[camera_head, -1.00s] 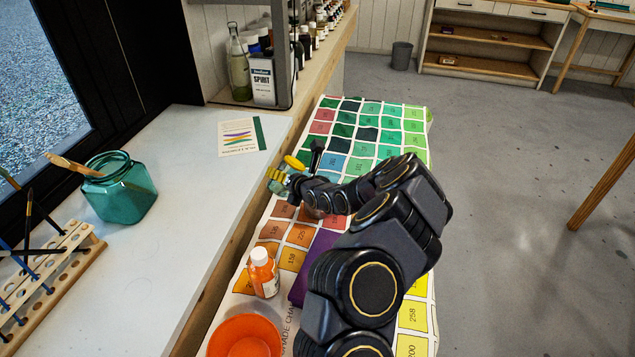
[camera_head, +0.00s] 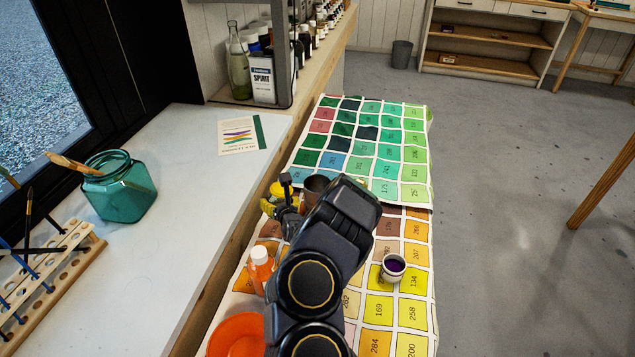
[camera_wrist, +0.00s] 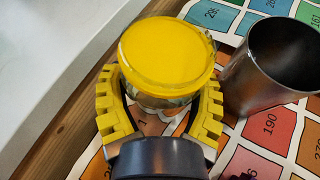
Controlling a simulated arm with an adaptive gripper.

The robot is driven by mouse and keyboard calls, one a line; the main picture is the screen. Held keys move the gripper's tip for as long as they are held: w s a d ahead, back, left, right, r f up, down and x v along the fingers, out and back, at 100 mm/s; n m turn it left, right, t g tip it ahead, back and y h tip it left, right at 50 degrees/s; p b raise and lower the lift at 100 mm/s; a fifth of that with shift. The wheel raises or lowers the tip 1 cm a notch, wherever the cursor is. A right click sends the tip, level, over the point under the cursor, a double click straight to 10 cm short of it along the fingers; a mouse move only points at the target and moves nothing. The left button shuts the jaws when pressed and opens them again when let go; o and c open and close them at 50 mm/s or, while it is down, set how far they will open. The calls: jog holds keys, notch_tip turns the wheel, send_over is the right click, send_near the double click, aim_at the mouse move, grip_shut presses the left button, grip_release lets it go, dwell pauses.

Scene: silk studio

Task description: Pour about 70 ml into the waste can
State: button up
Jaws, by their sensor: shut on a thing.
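A jar with a flat yellow top (camera_wrist: 167,52) is between the yellow fingers of my gripper (camera_wrist: 160,103) in the wrist view. My gripper is shut on it, and the jar looks about upright. I cannot tell whether the yellow top is a lid or the contents. The jar shows small in the head view (camera_head: 283,188), partly hidden by my gripper (camera_head: 277,206). A dark metal can (camera_wrist: 270,65), apparently the waste can, stands open close to the right of the jar in the wrist view. It shows in the head view (camera_head: 314,188), partly behind my arm; its bottom is hidden.
An orange bottle with a white cap (camera_head: 261,268) and an orange bowl (camera_head: 237,338) stand at the front left. A small cup of dark purple (camera_head: 393,267) stands on the shade chart (camera_head: 412,190) right of my arm. The white counter (camera_head: 190,210) edge runs along the left.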

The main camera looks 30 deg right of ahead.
jog(key=shift+w+a+f+n+h, duration=0.1)
jog(key=shift+a+f+n+h, duration=0.3)
jog(key=shift+n, duration=0.3)
jog(key=shift+r, duration=0.1)
dwell(0.8)
